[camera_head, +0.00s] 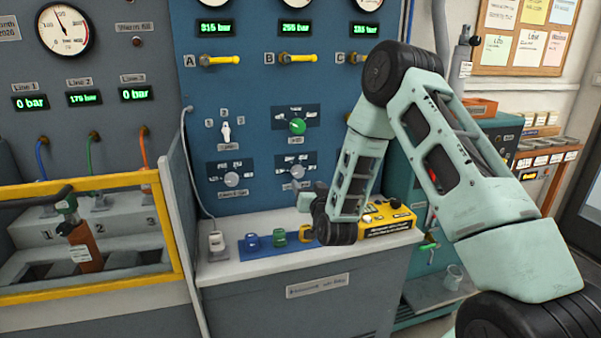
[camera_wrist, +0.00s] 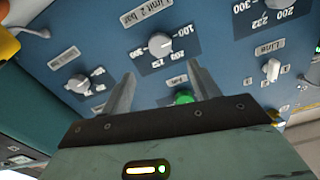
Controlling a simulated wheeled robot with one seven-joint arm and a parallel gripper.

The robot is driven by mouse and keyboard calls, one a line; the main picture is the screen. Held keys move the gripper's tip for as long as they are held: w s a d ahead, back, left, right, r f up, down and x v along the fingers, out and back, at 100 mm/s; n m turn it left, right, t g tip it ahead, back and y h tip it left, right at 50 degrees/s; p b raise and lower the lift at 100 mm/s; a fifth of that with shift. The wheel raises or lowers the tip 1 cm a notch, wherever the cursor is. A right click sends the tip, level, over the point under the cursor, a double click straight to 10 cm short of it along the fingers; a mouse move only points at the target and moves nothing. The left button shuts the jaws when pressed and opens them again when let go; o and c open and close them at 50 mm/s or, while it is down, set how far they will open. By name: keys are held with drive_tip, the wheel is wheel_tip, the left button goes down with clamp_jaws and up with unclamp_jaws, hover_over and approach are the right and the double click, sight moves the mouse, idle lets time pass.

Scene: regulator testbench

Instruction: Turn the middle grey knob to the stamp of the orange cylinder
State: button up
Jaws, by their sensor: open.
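The middle grey knob (camera_wrist: 160,44), by the "Limit 2 bar" label, shows upside down in the wrist view, with a numbered scale around it. In the head view this knob (camera_head: 298,171) is just beyond my gripper (camera_head: 306,188). My gripper (camera_wrist: 160,69) is open and empty; its fingertips point at the panel near this knob, one to each side in the picture. I cannot tell whether they touch anything. The orange cylinder (camera_head: 85,247) stands behind the yellow-framed enclosure at left; its white label is too small to read.
A green knob (camera_wrist: 183,97) shows between my fingers, lower in the wrist view. Another grey knob (camera_wrist: 78,83) is to the left there. In the head view, a grey knob (camera_head: 232,178) and white switch (camera_head: 226,131) are left of my arm. A yellow box (camera_head: 388,219) sits on the ledge.

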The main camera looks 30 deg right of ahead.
sight(299, 172)
drive_tip(key=p+x, duration=0.1)
drive_tip(key=x, duration=0.8)
drive_tip(key=c, duration=1)
